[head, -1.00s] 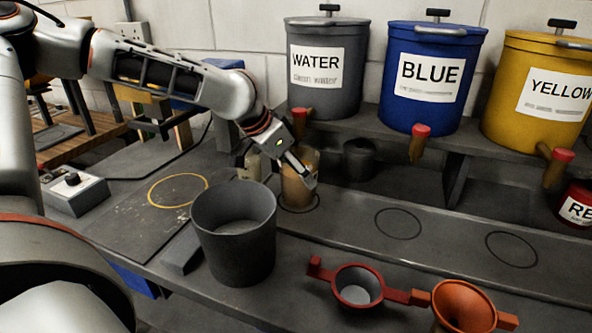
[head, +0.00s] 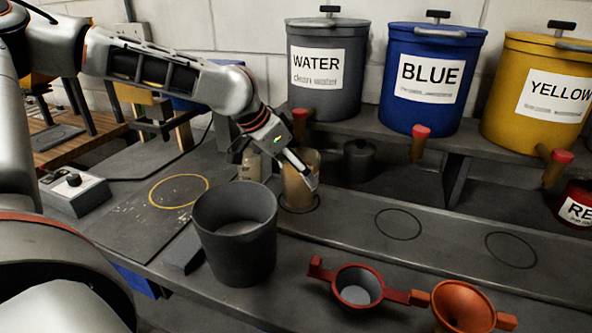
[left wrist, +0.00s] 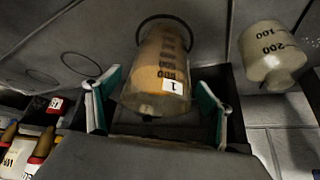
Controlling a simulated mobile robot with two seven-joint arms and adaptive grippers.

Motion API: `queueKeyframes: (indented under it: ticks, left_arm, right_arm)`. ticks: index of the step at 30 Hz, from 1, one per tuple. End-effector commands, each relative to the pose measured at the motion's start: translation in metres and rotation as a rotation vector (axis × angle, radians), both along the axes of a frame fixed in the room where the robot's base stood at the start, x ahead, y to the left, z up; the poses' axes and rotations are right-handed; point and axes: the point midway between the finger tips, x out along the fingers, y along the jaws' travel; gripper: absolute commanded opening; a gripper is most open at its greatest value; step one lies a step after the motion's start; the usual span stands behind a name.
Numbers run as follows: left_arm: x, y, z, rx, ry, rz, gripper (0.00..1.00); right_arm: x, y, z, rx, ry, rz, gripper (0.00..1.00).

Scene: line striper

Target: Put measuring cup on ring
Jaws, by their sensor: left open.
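The measuring cup (head: 297,191) is amber and translucent and stands upright on the work surface at a black ring (head: 315,206). In the left wrist view the cup (left wrist: 158,62) shows volume marks and a label "1", with part of a dark ring (left wrist: 165,17) around its far end. My left gripper (head: 303,170) is at the cup, partly covering it in the head view. In the left wrist view its green-lined fingers (left wrist: 158,85) are open, one on each side of the cup, with gaps visible. My right gripper is not in view.
A pale measuring container (head: 250,167) stands close behind the gripper. A dark bucket (head: 235,245) stands in front. Two empty black rings (head: 398,224) lie to the right and a yellow ring (head: 179,191) to the left. Taps of the WATER tank (head: 322,75) and others overhang the back.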

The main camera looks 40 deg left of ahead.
Motion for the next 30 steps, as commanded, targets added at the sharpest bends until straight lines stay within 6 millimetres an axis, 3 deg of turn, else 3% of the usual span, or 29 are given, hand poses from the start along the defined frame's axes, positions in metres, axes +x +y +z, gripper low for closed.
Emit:
queueKeyframes:
  ticks: [1,6,13,18,30]
  left_arm:
    - [-0.004,0.001,0.014,-0.001,-0.008,-0.001,0.81]
    - [-0.023,0.007,0.046,-0.002,-0.009,0.0,0.81]
    - [-0.044,0.015,0.079,-0.002,-0.006,0.0,0.81]
    - [-0.053,0.018,0.089,-0.002,-0.002,0.0,0.81]
    - [-0.055,0.018,0.09,-0.001,0.0,-0.001,0.81]
  right_arm:
    - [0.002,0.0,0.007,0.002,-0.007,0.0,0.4]
    - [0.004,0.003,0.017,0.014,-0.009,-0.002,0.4]
    - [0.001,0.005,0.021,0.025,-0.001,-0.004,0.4]
    - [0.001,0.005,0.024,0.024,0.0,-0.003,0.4]
    - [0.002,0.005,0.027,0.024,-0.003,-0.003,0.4]
